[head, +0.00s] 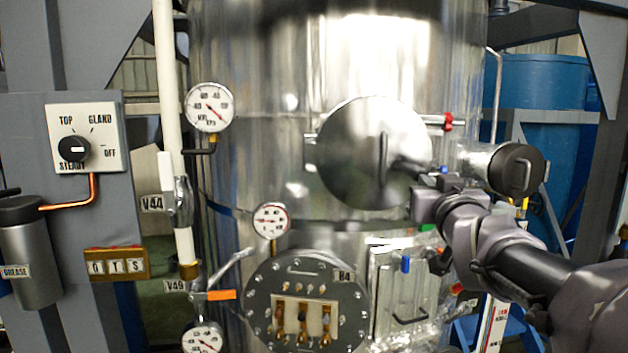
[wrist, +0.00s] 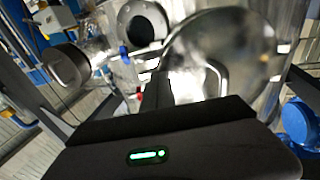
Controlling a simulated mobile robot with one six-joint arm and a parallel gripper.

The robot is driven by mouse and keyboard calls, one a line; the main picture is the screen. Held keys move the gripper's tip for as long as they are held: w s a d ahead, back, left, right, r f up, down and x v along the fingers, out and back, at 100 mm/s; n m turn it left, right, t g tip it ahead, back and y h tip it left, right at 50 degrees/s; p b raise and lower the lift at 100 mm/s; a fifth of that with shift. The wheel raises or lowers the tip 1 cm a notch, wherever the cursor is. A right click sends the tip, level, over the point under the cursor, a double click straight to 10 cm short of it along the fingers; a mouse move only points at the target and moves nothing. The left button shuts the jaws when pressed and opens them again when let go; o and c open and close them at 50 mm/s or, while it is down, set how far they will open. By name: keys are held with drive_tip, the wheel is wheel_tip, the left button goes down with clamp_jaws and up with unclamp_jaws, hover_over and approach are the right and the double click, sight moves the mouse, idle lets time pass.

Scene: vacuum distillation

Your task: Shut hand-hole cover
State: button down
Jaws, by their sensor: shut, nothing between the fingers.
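The hand-hole cover (head: 350,150) looks like a large round polished steel disc with a vertical bar handle, at the front of the steel vessel. In the wrist view, the disc (wrist: 215,50) fills the upper right and is partly blurred. I cannot tell how far it stands from its seat. My gripper (head: 418,190) is shut and empty at the disc's lower right edge. It also shows in the wrist view (wrist: 160,82), in front of the disc's left edge. I cannot tell whether it touches the disc. A dark round shape (wrist: 142,22) shows beside the disc.
A black-capped steel cylinder (head: 515,168) sticks out right of the disc, close to my arm. A red fitting on a rod (head: 447,121) is at the disc's upper right. Below are a bolted flange (head: 262,295) and a panel (head: 405,295). Gauges and pipes stand left.

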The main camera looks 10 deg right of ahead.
drive_tip(key=x, duration=0.9)
drive_tip(key=shift+d+f, duration=0.25)
drive_tip(key=shift+d, duration=0.05)
